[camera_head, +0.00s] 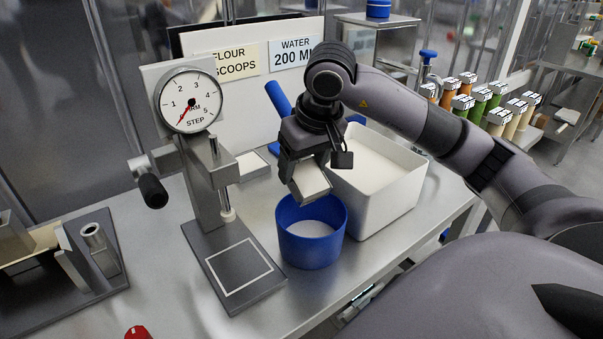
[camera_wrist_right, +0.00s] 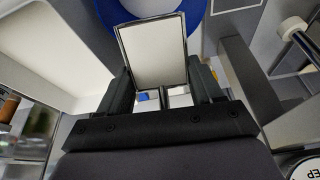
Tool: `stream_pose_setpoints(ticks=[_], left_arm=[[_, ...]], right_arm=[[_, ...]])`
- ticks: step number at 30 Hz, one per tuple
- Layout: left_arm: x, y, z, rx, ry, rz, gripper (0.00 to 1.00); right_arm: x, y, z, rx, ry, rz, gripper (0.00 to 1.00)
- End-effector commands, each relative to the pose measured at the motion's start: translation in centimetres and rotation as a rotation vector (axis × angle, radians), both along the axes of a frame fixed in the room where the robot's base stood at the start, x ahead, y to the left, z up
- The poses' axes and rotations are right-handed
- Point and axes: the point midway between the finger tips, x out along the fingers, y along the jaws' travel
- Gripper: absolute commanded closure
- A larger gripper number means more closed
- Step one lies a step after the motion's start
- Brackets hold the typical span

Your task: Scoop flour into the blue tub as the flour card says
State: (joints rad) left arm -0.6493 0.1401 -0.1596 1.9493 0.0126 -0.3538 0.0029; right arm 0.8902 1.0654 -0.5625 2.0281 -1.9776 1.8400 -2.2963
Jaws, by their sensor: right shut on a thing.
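My right gripper (camera_head: 303,160) is shut on a metal scoop (camera_head: 311,180), whose blue handle (camera_head: 278,98) sticks up behind the gripper. The scoop hangs tilted just above the open blue tub (camera_head: 312,252). Its face looks pale and flat, like flour, also in the right wrist view (camera_wrist_right: 152,52). Pale flour lies inside the tub, whose rim also shows in the wrist view (camera_wrist_right: 198,12). A white bin (camera_head: 372,222) of flour stands to the right. The flour card (camera_head: 228,64) reads "FLOUR" and "SCOOPS"; its number is hidden behind the gauge. My left gripper is out of view.
A press with a round dial (camera_head: 188,101) and a dark base (camera_head: 235,275) stands left of the tub. A water card (camera_head: 293,54) is partly hidden by my arm. A dark metal fixture (camera_head: 75,265) is at far left. Jars (camera_head: 482,100) stand behind at right.

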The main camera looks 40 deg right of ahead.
Motion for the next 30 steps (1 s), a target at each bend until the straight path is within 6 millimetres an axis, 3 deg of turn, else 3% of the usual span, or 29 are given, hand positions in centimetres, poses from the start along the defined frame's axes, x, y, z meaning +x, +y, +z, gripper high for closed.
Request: stream_pose_setpoints(ticks=[1,20,30], left_arm=[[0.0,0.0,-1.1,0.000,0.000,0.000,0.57],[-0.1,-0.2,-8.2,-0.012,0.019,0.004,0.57],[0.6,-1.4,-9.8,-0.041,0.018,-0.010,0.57]], right_arm=[[-0.2,0.0,-0.4,-0.005,-0.024,0.000,0.81],[-2.1,0.3,0.1,-0.062,-0.329,0.000,0.81],[-3.2,0.6,0.6,-0.091,-0.507,0.000,0.82]])
